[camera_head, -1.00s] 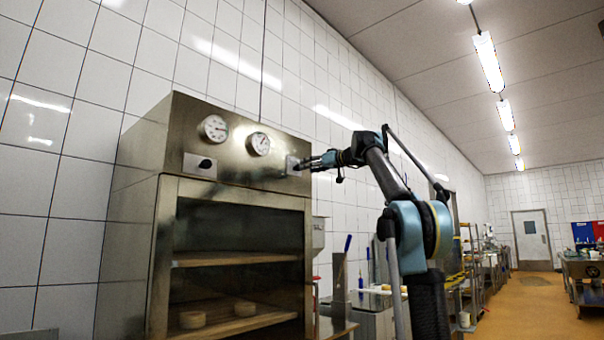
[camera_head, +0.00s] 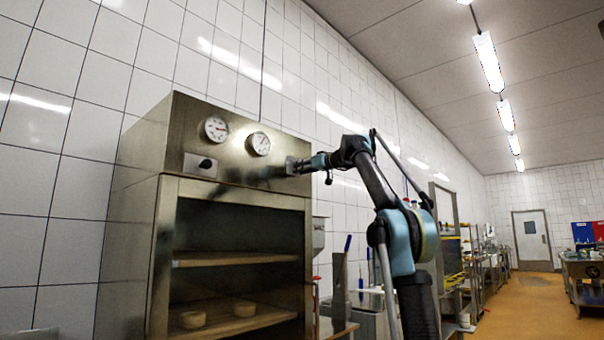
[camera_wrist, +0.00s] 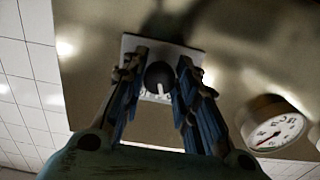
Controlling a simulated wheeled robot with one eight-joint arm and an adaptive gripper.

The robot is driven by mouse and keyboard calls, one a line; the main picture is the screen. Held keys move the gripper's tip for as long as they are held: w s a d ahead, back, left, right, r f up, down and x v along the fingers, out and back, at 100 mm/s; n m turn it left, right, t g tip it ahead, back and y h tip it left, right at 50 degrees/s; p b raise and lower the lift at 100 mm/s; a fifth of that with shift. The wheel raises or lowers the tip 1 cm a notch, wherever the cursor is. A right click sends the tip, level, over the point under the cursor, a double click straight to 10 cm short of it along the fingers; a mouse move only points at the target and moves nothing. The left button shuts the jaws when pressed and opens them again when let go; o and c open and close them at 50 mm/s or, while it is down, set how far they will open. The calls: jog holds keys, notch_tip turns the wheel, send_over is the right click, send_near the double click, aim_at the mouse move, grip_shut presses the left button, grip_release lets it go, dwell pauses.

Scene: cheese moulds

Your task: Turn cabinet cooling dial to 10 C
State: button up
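The steel cabinet (camera_head: 236,172) stands at the left against the tiled wall. In the head view, my gripper (camera_head: 291,166) is at the right end of its upper panel and covers the right-hand control there. In the wrist view, a dark round dial (camera_wrist: 158,73) with a pale pointer mark sits on a light square plate (camera_wrist: 133,42). My gripper (camera_wrist: 160,64) is open, with one blue finger on each side of the dial. The fingers are close to its sides; I cannot tell whether they touch it. Any scale marks are unreadable.
A second black knob (camera_head: 206,163) is at the panel's left. Two round white gauges, a left one (camera_head: 216,127) and a right one (camera_head: 259,144), sit above. One gauge (camera_wrist: 274,131) shows beside my gripper in the wrist view. Cheese pieces (camera_head: 192,319) lie on the lower shelf.

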jog(key=shift+m, duration=0.3)
jog(key=shift+c, duration=0.3)
jog(key=shift+m, duration=4.1)
jog(key=shift+d, duration=0.1)
jog(key=o, duration=1)
jog(key=shift+w, duration=0.1)
jog(key=shift+o, duration=0.2)
jog(key=v, duration=1.2)
